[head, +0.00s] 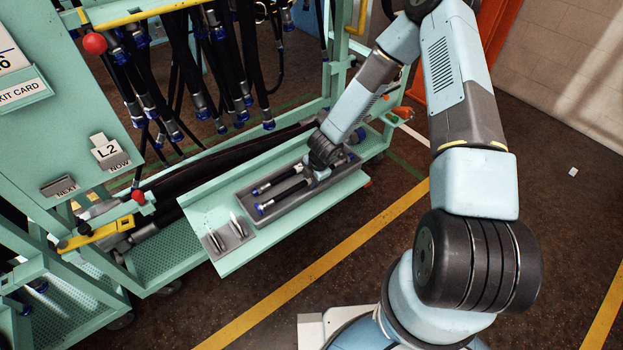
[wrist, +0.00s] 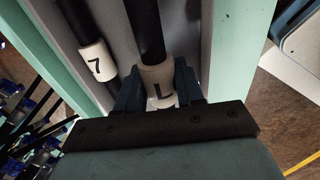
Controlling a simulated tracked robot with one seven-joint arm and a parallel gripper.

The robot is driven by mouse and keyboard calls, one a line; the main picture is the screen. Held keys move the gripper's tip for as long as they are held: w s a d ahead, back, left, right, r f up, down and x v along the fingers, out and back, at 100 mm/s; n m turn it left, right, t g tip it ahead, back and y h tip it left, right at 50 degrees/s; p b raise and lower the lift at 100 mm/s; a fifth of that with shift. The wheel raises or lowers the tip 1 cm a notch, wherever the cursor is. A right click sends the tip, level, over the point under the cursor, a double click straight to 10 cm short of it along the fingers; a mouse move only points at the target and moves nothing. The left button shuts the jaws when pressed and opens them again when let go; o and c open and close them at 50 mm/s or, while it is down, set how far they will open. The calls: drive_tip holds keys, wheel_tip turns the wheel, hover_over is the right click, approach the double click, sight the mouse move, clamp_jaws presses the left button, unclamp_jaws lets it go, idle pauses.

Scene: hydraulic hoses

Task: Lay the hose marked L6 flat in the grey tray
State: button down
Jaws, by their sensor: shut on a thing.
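The grey tray (head: 285,207) sits on a pale green shelf at the front of the cart, and its grey inside also shows in the wrist view (wrist: 186,25). Two black hoses with blue ends lie in it, a farther one (head: 278,184) and a nearer one (head: 285,199). My gripper (head: 319,173) is down at the tray. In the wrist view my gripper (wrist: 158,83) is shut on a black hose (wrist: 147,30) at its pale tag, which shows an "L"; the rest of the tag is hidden. Beside it lies a hose with a tag reading 7 (wrist: 94,58).
Several black hoses (head: 240,75) hang from the rack behind. A small grey holder (head: 228,238) with metal pieces stands left of the tray. A card reading L.2 (head: 107,151) is above "NOW" on the green panel. The floor in front is open.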

drive_tip(key=c, duration=0.6)
unclamp_jaws()
drive_tip(key=shift+v, duration=6.85)
